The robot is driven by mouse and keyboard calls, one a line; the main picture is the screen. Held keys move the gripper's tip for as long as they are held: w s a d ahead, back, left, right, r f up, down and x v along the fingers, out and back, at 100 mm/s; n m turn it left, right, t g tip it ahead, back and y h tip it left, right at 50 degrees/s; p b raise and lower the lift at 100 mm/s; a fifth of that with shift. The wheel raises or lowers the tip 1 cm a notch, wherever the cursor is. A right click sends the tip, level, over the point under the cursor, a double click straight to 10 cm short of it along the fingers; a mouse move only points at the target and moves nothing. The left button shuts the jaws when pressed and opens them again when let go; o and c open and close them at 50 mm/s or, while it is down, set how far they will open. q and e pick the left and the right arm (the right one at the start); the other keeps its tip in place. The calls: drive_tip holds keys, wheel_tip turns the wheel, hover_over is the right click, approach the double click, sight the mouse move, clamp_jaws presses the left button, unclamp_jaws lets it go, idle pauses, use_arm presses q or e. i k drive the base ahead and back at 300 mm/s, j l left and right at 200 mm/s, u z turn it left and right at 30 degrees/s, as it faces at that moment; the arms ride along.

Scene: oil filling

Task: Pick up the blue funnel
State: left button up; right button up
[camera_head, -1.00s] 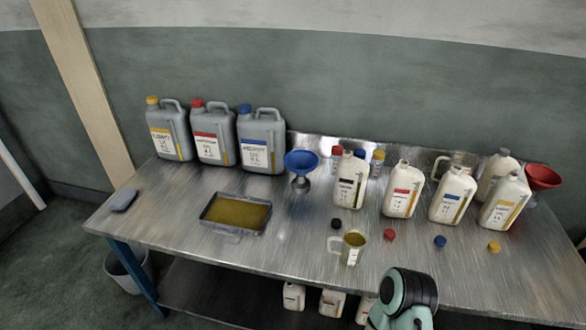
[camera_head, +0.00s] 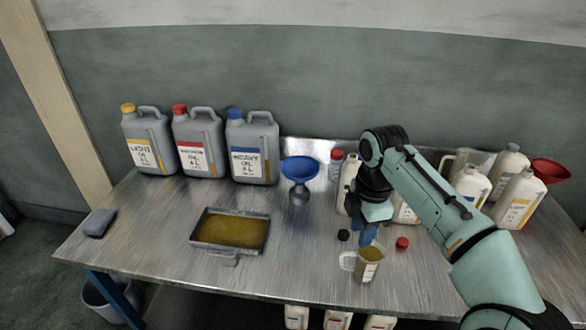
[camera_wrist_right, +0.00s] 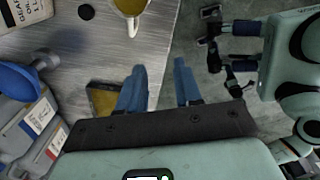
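The blue funnel (camera_head: 300,170) stands upright with its wide mouth up, near the back of the metal table, right of the grey canisters. Part of it also shows at the left edge of the right wrist view (camera_wrist_right: 18,82). My right gripper (camera_head: 368,238) is low over the table, right of and in front of the funnel and apart from it, just above the measuring cup. In the right wrist view its two blue fingers (camera_wrist_right: 162,84) are spread with nothing between them. My left gripper is not seen.
A measuring cup with oil (camera_head: 368,264) stands close below my right gripper. An oil tray (camera_head: 231,254) sits front left of the funnel. Grey canisters (camera_head: 250,150) stand to its left. White bottles (camera_head: 517,200) and a red funnel (camera_head: 551,172) are on the right.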

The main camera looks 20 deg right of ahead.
sight(299, 170)
drive_tip(key=i, duration=1.2)
